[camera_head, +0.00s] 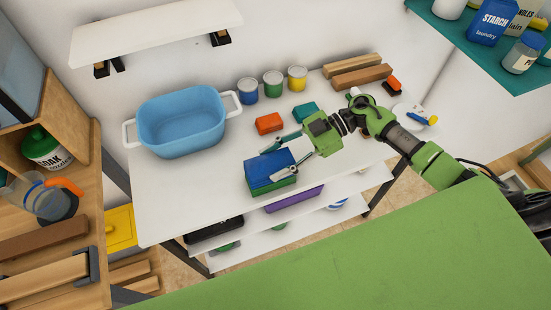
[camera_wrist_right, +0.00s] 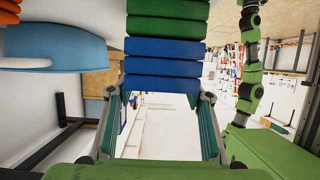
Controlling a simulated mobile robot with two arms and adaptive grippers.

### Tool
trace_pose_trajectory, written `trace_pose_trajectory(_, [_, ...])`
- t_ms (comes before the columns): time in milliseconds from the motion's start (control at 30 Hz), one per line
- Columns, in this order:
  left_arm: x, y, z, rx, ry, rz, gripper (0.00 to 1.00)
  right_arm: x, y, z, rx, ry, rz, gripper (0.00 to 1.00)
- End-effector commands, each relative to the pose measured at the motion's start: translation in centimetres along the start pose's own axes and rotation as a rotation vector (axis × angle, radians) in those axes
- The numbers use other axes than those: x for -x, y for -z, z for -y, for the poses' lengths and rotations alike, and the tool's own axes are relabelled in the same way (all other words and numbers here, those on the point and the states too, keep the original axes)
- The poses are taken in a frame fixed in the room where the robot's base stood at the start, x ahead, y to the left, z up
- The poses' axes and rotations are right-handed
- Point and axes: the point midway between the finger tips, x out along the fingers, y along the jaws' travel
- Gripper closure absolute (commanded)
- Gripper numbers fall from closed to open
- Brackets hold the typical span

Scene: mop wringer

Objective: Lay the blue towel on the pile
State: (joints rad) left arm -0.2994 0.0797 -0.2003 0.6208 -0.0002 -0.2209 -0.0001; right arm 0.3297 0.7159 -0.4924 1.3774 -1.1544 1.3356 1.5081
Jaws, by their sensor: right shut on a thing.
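The folded blue towel (camera_head: 268,170) lies flat on a green folded pile (camera_head: 285,188) near the front edge of the white table. In the right wrist view the blue towel (camera_wrist_right: 165,65) shows as stacked blue folds against the green folds (camera_wrist_right: 168,18), with no clear gap between them. My right gripper (camera_head: 272,163) is shut on the blue towel, one finger along each side. Its fingers (camera_wrist_right: 162,95) also flank the towel in the wrist view. My left gripper is not in view.
A blue tub (camera_head: 182,122) with white handles stands left of the pile. An orange block (camera_head: 269,123), a teal block (camera_head: 305,111) and three cans (camera_head: 273,84) stand behind. A purple item (camera_head: 294,198) lies on the shelf below. The table (camera_head: 215,190) is clear left of the pile.

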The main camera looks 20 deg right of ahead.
Motion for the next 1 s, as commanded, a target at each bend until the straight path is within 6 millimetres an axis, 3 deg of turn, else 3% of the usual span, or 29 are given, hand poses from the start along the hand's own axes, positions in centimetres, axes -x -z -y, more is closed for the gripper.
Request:
trace_pose_trajectory(67, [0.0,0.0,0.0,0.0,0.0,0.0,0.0,0.0,0.0,0.0,0.0,0.0,0.0,0.76])
trace_pose_trajectory(100, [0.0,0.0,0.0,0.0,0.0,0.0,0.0,0.0,0.0,0.0,0.0,0.0,0.0,0.43])
trace_pose_trajectory(133, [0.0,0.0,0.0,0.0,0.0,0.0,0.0,0.0,0.0,0.0,0.0,-0.001,0.0,0.35])
trace_pose_trajectory(167, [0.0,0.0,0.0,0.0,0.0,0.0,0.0,0.0,0.0,0.0,0.0,-0.001,0.0,0.34])
trace_pose_trajectory(567, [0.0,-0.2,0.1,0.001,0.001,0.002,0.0,0.6,0.0,-0.1,0.0,-0.002,0.002,0.34])
trace_pose_trajectory(667, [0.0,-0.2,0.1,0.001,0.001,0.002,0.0,1.9,-0.1,-0.1,0.0,-0.002,0.004,0.34])
trace_pose_trajectory(1000, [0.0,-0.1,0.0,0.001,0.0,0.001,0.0,9.0,0.0,-0.1,-0.001,-0.003,0.003,0.34])
